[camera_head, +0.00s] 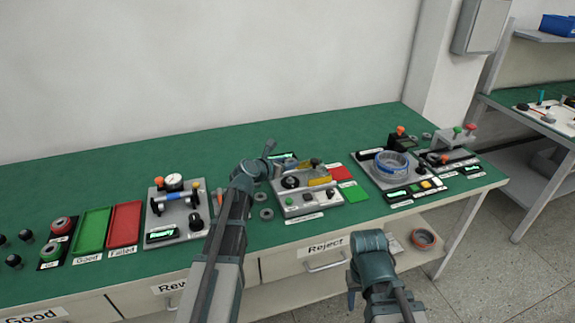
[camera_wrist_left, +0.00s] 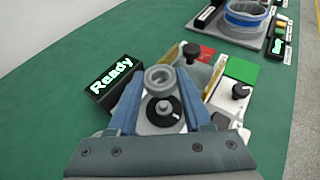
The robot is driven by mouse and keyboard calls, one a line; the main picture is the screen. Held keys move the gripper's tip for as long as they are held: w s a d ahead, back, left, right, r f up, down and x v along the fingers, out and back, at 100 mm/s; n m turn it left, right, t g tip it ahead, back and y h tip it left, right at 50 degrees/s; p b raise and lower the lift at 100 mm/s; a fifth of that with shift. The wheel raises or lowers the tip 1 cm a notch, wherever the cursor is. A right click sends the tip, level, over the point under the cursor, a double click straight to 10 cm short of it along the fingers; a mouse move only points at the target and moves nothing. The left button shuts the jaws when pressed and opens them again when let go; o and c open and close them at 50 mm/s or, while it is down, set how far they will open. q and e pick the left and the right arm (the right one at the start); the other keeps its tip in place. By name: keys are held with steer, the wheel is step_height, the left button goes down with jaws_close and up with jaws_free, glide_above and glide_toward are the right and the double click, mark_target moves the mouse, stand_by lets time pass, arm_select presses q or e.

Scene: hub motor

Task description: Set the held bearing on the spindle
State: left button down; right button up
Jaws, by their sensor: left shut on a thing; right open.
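My left gripper (camera_head: 270,150) is over the middle test station (camera_head: 297,208). In the left wrist view my left gripper (camera_wrist_left: 160,88) is shut on a small grey ring-shaped bearing (camera_wrist_left: 160,73), its open bore facing the camera. Behind and below the bearing are the station's pale plate and a black round knob (camera_wrist_left: 166,116). I cannot make out the spindle apart from the bearing, nor tell whether they touch. My right gripper (camera_head: 352,285) is open, low in front of the table's front edge; its fingers are hard to make out.
A "Ready" display (camera_wrist_left: 115,74) stands left of the bearing. Yellow blocks (camera_head: 320,181), a red pad (camera_head: 340,173) and a green pad (camera_head: 353,193) are to the right. Loose grey rings (camera_head: 266,213) lie left of the station. A blue-grey ring fixture (camera_head: 393,165) stands further right.

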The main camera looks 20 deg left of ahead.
mark_target(287, 185)
arm_select(q)
steer(key=shift+f+b, duration=2.4)
steer(key=shift+f, duration=0.05)
steer(key=shift+f+b, duration=0.95)
steer(key=shift+f, duration=0.05)
stand_by(0.6)
stand_by(0.4)
jaws_free()
stand_by(0.3)
steer(key=shift+r, duration=0.1)
steer(key=shift+r+p, duration=3.5)
steer(key=shift+p, duration=0.05)
steer(key=shift+f, duration=0.1)
